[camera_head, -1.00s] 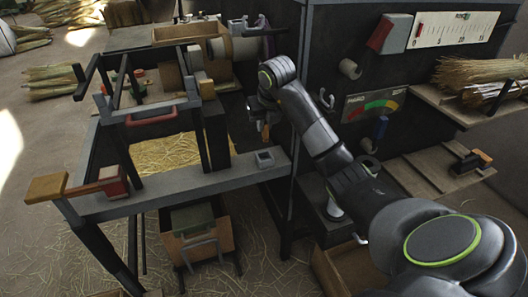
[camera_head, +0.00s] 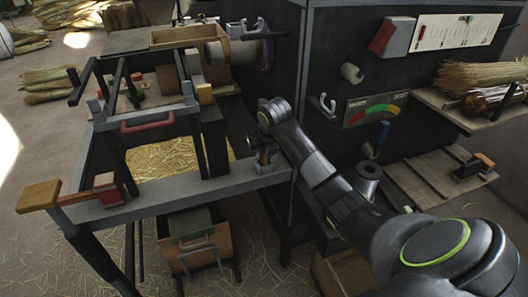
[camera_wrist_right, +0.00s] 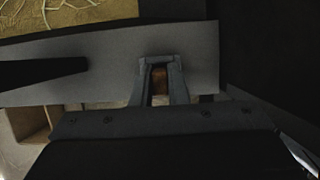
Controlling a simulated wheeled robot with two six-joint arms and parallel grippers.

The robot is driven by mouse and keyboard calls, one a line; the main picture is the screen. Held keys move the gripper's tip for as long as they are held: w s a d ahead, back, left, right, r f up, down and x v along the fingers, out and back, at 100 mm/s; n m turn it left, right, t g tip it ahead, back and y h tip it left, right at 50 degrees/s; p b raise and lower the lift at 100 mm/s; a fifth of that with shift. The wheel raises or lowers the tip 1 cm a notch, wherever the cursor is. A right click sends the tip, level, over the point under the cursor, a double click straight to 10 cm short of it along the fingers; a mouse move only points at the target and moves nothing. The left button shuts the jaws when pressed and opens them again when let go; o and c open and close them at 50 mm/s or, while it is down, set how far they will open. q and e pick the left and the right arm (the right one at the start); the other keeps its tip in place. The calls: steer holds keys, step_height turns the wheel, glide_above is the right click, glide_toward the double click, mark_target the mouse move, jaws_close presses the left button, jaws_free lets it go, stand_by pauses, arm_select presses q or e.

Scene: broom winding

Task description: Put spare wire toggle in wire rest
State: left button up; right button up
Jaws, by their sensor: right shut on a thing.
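My right gripper (camera_head: 262,147) is at the right end of the grey bench, down at the small grey wire rest (camera_head: 266,166). Its fingers are shut on the spare wire toggle, a small brown piece (camera_wrist_right: 160,79), which shows between grey sides in the wrist view. The toggle appears to be at the wire rest's opening; whether it touches the rest's bottom is hidden by the gripper. My left gripper is not in view.
The bench (camera_head: 185,190) has dark uprights and a red handle (camera_head: 147,121) to the left of my right gripper. A dark panel with a coloured gauge (camera_head: 375,108) stands to the right. A box with a green item (camera_head: 192,227) sits below.

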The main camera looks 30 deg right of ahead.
steer(key=o, duration=0.8)
steer(key=shift+f, duration=0.1)
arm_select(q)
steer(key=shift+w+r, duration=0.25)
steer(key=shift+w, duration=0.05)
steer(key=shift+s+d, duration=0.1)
arm_select(e)
steer(key=shift+r, duration=0.2)
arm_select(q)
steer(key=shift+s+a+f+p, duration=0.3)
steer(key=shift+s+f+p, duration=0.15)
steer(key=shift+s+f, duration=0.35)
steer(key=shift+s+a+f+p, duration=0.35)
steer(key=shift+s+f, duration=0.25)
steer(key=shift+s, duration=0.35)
arm_select(e)
steer(key=shift+v, duration=6)
steer(key=shift+f, duration=0.1)
